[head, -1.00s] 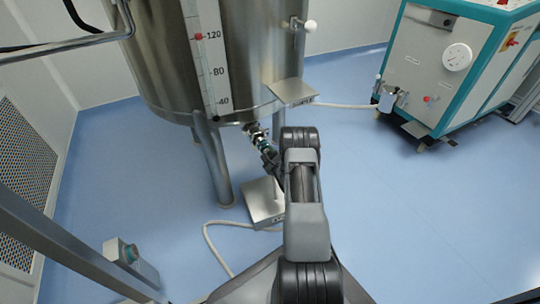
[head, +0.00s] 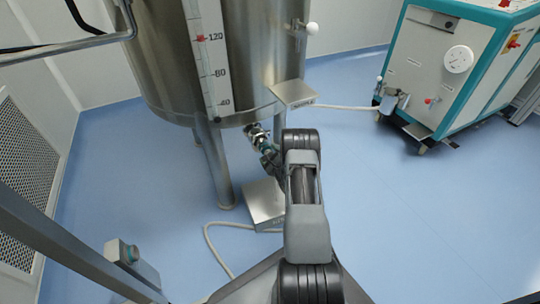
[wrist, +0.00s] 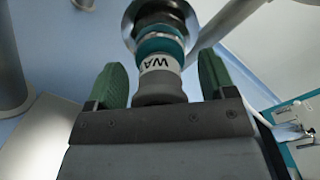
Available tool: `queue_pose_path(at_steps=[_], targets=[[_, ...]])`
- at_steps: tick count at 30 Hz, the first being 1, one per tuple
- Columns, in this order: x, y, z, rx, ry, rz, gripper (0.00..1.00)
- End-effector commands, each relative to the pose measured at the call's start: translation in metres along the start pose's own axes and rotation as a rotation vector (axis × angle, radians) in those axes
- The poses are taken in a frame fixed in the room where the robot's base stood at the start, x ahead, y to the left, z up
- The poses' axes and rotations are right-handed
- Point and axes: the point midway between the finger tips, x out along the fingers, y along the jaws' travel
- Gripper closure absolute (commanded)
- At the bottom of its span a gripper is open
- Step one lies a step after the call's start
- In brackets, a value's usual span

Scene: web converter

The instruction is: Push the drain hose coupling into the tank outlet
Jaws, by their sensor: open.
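The tank (head: 165,70) is a large steel vessel at the upper left of the head view, with its outlet (head: 252,130) low on its underside. In the wrist view the outlet's steel flange (wrist: 152,12) shows at the top. The coupling (wrist: 160,62), with a teal ring and a white band lettered "WA", sits in line against the outlet; I cannot tell how deep it is seated. My gripper (wrist: 162,85) is open, its green finger pads on either side of the coupling, with gaps between. In the head view my arm partly hides the gripper.
A steel box (head: 264,203) with a grey cable stands on the blue floor below the tank. A small plate (head: 293,93) juts from the tank's side. A tank leg (head: 217,165) stands left of my gripper. A teal-edged machine (head: 450,70) stands at the right.

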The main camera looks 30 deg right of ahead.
Motion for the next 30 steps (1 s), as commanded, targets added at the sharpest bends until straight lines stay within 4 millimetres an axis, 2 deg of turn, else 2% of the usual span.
queue_pose_path(at_steps=[7, 11, 24, 30], targets=[[-0.002, 0.0, 0.0, 0.0, 0.002, 0.001, 0.23], [-0.014, -0.001, 0.001, 0.0, 0.004, 0.002, 0.23], [-0.1, -0.003, 0.001, 0.002, 0.006, 0.001, 0.23], [-0.126, -0.002, 0.001, 0.002, 0.003, 0.001, 0.23]])
